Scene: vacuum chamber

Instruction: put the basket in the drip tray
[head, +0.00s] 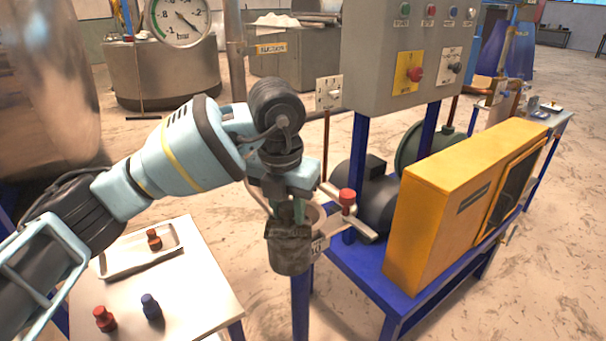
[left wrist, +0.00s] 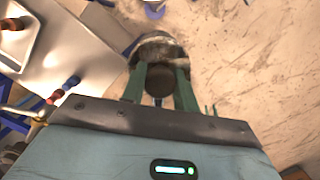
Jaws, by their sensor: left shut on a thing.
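The basket (head: 289,254) is a dark grey, rough-looking cylinder, roughly upright, in the middle of the head view. My left gripper (head: 289,212) points down and is shut on its top. In the left wrist view, the green fingers of the gripper (left wrist: 159,88) close on a dark round part, with the grey basket (left wrist: 155,46) beyond.
To the right, a red-handled valve (head: 347,200), a control box (head: 410,50) and a yellow guard (head: 440,200) stand on a blue frame. The table's right side is bare.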

